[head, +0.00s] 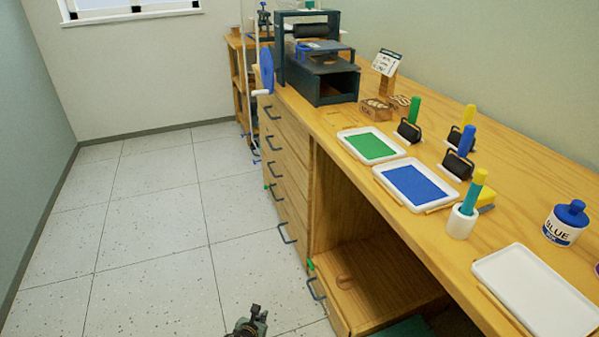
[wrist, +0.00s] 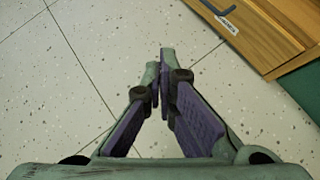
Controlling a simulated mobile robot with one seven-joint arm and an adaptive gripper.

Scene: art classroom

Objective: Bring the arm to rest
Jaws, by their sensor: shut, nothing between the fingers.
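My gripper (wrist: 160,75) is shut and empty in the wrist view, its two fingers together at the tips. It hangs over the speckled floor, with the corner of a wooden cabinet (wrist: 265,35) to its right. In the head view only a small dark part of my arm (head: 250,324) shows at the bottom edge, left of the workbench. The gripper touches nothing that I can see.
The wooden workbench (head: 440,249) runs along the right. It bears a printing press (head: 318,75), a green ink tray (head: 372,147), a blue ink tray (head: 416,186), a white tray (head: 540,290) and a blue ink bottle (head: 566,222). Drawer handles (head: 287,233) stick out. The floor (head: 150,220) at left is clear.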

